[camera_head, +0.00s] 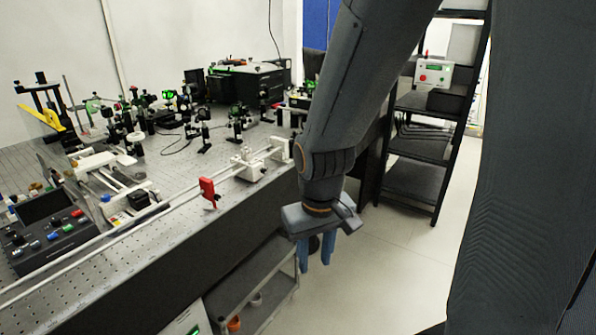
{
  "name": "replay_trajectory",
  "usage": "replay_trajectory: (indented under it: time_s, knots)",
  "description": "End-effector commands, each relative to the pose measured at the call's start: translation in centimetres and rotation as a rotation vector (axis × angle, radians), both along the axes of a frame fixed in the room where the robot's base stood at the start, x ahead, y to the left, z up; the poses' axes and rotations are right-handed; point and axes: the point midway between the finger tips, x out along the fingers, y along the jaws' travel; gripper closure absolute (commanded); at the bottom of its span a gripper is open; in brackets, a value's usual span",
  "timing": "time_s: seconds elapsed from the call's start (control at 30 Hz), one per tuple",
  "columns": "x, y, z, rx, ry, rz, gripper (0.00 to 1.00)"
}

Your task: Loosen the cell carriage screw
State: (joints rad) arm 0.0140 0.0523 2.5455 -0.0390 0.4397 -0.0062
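A small white carriage (247,166) sits on the long pale rail (145,215) near the bench's front edge. It looks like the cell carriage, but its screw is too small to make out. My gripper (316,256) has two blue fingers pointing down with a gap between them, and nothing shows in it. It hangs in front of the bench edge, to the right of the carriage and lower in the picture, well apart from it.
A red upright piece (208,192) stands by the rail, left of the carriage. A control box (48,228) with coloured buttons sits at the left. Optics mounts crowd the bench's back. A lower shelf (262,285) and a black rack (412,180) flank clear floor.

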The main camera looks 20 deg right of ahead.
Motion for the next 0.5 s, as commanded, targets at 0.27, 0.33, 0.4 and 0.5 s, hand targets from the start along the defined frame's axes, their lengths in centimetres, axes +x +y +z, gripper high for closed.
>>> replay_trajectory:
  time_s: [0.27,0.33,0.4,0.5]
  knots:
    - [14.3,-5.2,-1.9,-0.087,-0.402,0.186,0.68]
    - [17.9,-5.9,-2.0,-0.09,-0.523,0.252,0.68]
    - [21.0,-6.3,-1.9,-0.082,-0.644,0.323,0.68]
    - [24.6,-6.2,-1.5,-0.051,-0.816,0.419,0.68]
